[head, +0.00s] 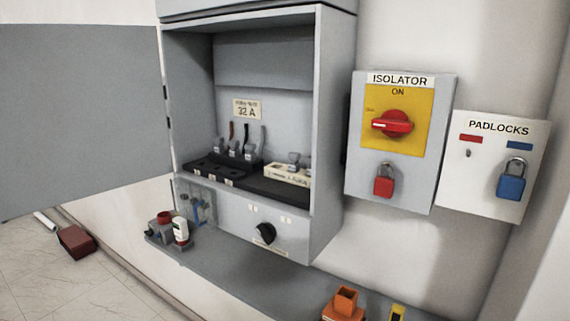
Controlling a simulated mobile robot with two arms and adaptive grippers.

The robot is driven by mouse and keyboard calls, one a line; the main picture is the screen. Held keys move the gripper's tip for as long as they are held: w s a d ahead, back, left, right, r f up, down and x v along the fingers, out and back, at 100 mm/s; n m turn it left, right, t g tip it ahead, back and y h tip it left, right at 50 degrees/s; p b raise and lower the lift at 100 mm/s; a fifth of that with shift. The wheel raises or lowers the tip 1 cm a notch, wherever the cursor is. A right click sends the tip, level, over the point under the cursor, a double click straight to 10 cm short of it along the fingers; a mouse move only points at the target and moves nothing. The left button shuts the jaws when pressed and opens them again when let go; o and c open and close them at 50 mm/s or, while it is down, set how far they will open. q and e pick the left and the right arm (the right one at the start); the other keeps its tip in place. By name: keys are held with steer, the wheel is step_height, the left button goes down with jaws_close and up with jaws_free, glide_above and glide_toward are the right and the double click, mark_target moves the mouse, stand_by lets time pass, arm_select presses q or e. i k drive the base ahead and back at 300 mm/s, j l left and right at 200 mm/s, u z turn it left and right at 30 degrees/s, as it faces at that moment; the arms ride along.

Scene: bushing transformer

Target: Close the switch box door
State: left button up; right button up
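The switch box (325,140) is a grey cabinet on the wall in the middle of the head view. Its grey door (80,115) stands wide open to the left, hinged on the box's left side. The interior shows a label reading 32 A, black fuse bases, several grey parts and a cream block. A black knob (265,233) sits on the lower front panel. Neither of my grippers shows in the head view.
To the right are an isolator (400,180) with a red handle, turned to ON, with a red padlock, and a padlocks board (525,150) with a blue padlock. A grey shelf (225,262) below carries small items. A dark red block (75,240) lies on the floor.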

mark_target(83, 114)
steer(key=i+j+z, duration=0.1)
steer(key=z, duration=0.5)
steer(key=i+j+z, duration=0.1)
steer(key=j+z, duration=0.3)
steer(key=i+j+z, duration=0.1)
steer(key=j+z, duration=0.35)
steer(key=j+u, duration=0.25)
steer(key=j, duration=0.35)
steer(key=j+u, duration=0.25)
steer(key=j, duration=0.35)
steer(key=i+j+u, duration=0.1)
steer(key=j+u, duration=0.15)
steer(key=j, duration=0.3)
steer(key=k+j, duration=0.1)
steer(key=j, duration=0.7)
steer(key=k+j+u, duration=0.1)
steer(key=j, duration=0.7)
steer(key=j+z, duration=0.9)
steer(key=k+j+z, duration=0.1)
steer(key=j+z, duration=0.3)
steer(key=j, duration=0.1)
